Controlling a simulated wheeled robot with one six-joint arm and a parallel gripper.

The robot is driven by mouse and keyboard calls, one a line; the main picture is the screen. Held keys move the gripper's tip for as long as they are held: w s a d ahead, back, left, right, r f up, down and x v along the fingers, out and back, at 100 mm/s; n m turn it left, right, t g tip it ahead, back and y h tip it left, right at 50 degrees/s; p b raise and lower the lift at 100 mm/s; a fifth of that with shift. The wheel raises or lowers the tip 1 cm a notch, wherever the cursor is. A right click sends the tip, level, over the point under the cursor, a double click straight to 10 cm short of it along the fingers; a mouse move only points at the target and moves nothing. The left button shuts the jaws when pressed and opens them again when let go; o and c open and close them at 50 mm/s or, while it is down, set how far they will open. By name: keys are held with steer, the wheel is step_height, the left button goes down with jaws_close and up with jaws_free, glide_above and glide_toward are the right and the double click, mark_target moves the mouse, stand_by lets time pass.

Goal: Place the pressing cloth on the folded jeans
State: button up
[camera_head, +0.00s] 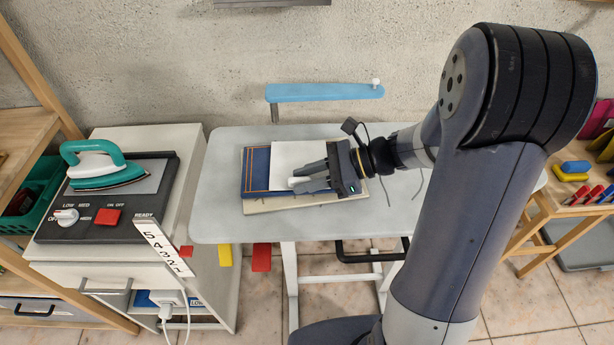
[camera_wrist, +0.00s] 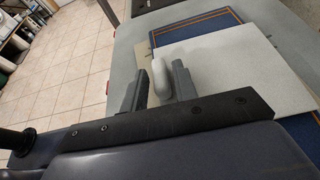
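The white pressing cloth (camera_head: 292,156) lies flat over the folded jeans (camera_head: 256,172), which are dark blue with orange stitching. In the wrist view the cloth (camera_wrist: 235,70) covers much of the jeans (camera_wrist: 205,27), whose blue border shows beyond it. A small white rounded piece (camera_head: 299,182) shows at my gripper (camera_head: 308,180). In the wrist view it (camera_wrist: 160,75) stands between the two fingers of my gripper (camera_wrist: 160,85). The fingers are apart, with a gap beside the left one. My gripper hides the cloth's right part in the head view.
The jeans rest on a cream sheet (camera_head: 285,204) on the grey table (camera_head: 215,215). A blue sleeve board (camera_head: 322,92) stands behind. At left, a teal iron (camera_head: 103,165) sits on a control unit. At right, a wooden stand holds small coloured items. The table's left end is clear.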

steer(key=shift+o, duration=0.8)
steer(key=shift+r, duration=0.1)
steer(key=shift+r, duration=0.15)
steer(key=v, duration=1.2)
steer(key=shift+p, duration=0.35)
steer(key=shift+a, duration=0.1)
